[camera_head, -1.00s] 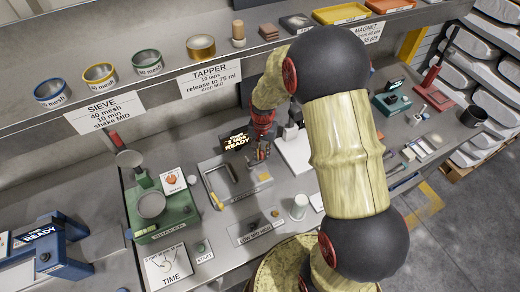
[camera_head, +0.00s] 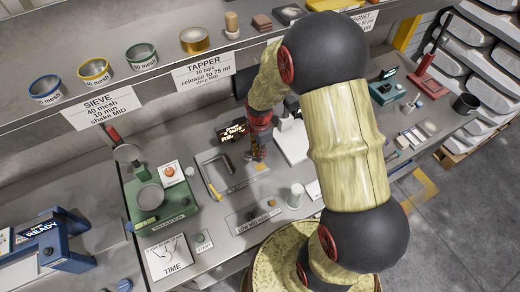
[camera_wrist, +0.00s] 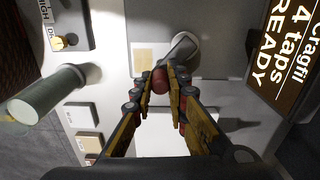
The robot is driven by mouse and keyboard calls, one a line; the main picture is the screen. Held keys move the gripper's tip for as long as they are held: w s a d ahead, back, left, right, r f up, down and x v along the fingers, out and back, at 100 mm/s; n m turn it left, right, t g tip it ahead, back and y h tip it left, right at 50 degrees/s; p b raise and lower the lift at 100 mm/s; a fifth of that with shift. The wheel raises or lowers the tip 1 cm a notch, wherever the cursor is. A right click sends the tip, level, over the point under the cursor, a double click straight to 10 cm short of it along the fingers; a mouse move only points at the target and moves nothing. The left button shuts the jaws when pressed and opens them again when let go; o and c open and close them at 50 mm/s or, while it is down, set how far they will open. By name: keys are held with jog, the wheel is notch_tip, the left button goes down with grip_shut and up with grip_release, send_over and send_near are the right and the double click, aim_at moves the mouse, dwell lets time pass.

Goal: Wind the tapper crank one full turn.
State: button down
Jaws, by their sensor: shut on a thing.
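My gripper (camera_wrist: 160,85) is shut on the red crank knob (camera_wrist: 160,78) in the wrist view, with a fingertip on each side of it. The tapper's display (camera_wrist: 287,50) reads "Cragfil 4 taps READY". The crank is too small to make out there.
A grey tray (camera_head: 212,196) with a dark bent tool lies just in front left of my gripper. A green sieve shaker (camera_head: 177,216) stands farther left. A white cup (camera_head: 296,195) stands in front right. The labelled shelf (camera_head: 150,77) runs behind.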

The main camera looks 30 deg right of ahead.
jog(key=shift+s+a+m, duration=0.1)
jog(key=shift+a+m, duration=0.05)
jog(key=shift+m, duration=0.15)
jog(key=c, duration=1.8)
grip_release()
jog(key=shift+c, duration=0.2)
jog(key=shift+o, duration=0.5)
notch_tip(320, 180, up, 12)
jog(key=shift+a, duration=0.1)
